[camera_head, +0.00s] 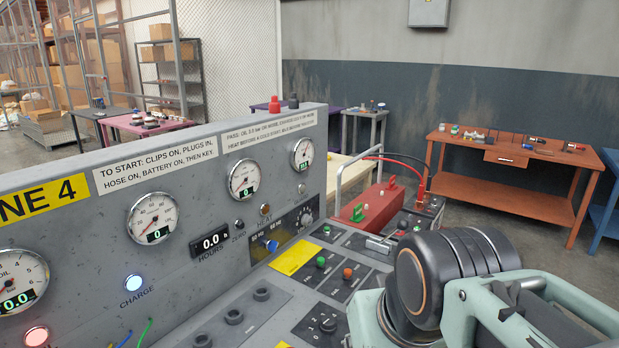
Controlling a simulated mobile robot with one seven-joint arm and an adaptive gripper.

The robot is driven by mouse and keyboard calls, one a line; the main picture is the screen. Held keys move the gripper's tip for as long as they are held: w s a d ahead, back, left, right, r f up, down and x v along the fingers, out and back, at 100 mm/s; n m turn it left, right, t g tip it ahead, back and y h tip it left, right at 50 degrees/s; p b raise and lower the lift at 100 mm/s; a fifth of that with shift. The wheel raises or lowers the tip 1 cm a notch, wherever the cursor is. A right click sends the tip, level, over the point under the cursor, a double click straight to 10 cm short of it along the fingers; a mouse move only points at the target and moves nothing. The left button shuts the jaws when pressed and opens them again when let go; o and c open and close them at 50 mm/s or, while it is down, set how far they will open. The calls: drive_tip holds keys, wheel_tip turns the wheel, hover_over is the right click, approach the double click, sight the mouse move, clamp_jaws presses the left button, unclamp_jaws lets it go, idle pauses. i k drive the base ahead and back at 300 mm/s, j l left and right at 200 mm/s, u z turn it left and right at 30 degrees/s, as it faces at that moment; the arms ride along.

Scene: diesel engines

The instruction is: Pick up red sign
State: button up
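No thing that I can clearly identify as a red sign shows. The nearest match is a flat-sided red object (372,212) behind the right end of the console, with small green and red parts on it. I cannot tell whether it is a sign or a box. My arm, pale green with a dark ribbed joint, fills the lower right and stands in front of the console. My gripper's fingertips do not show.
A grey console (95,280) with gauges, switches and a yellow label (295,257) fills the left and centre. A metal rail, and red and black cables, stand near the red object. An orange workbench (510,190) with small items stands at the back right. Grey floor lies between.

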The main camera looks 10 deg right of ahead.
sight(392, 187)
drive_tip(key=i+l+z, duration=0.1)
drive_tip(key=l, duration=0.2)
drive_tip(key=i+l+z, duration=0.1)
drive_tip(key=l, duration=0.25)
drive_tip(key=i+l+z, duration=0.1)
drive_tip(key=l, duration=0.2)
drive_tip(key=i+l+z, duration=0.95)
drive_tip(key=i+z, duration=0.4)
drive_tip(key=i, duration=1.2)
drive_tip(key=i+l+u, duration=0.15)
drive_tip(key=i, duration=1.05)
drive_tip(key=i+l+u, duration=0.15)
drive_tip(key=i+u, duration=0.25)
drive_tip(key=i, duration=0.8)
